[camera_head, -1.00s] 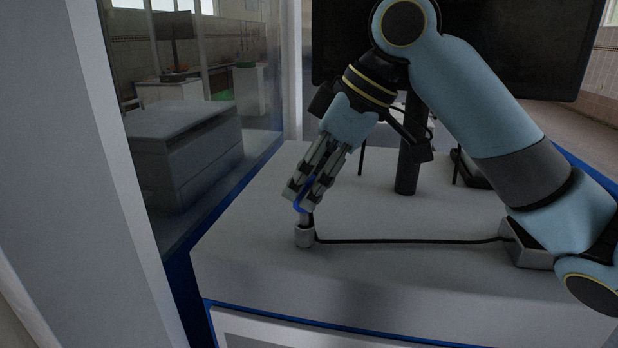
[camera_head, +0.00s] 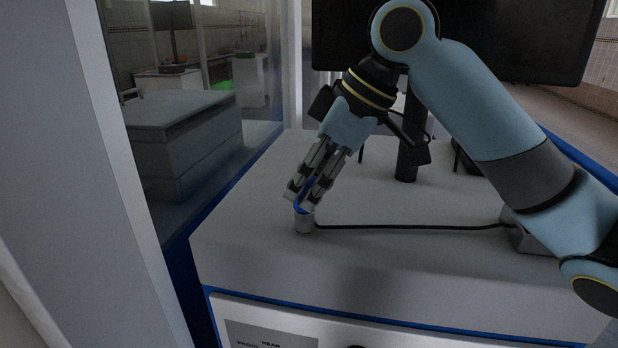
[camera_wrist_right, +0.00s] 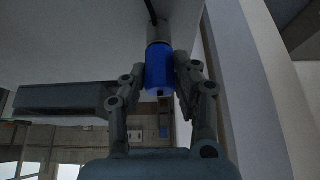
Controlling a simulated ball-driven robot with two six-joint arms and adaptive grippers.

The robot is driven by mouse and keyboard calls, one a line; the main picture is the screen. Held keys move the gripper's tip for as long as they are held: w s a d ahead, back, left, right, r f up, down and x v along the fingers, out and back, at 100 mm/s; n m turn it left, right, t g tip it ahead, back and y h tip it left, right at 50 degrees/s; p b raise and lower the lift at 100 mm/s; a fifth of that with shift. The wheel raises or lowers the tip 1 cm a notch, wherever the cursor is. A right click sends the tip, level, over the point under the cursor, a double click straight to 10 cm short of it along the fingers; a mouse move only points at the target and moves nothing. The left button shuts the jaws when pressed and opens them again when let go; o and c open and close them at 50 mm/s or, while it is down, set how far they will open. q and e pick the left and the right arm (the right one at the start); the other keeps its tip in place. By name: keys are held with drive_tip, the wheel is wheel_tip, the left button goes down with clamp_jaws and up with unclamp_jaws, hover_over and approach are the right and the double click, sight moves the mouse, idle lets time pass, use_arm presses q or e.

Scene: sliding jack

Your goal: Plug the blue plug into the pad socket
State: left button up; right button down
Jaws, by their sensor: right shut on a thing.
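My right gripper (camera_head: 303,198) is shut on the blue plug (camera_head: 299,207), its fingers tilted down to the left. The wrist view shows the blue plug (camera_wrist_right: 160,70) as a blue cylinder between the two fingertips (camera_wrist_right: 160,76). My left gripper is out of view.
A dark monitor (camera_head: 530,40) on a black post (camera_head: 406,160) stands behind. The white top (camera_head: 400,265) is clear in front.

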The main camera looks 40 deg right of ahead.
drive_tip(key=c, duration=0.9)
unclamp_jaws()
drive_tip(key=shift+v, duration=6)
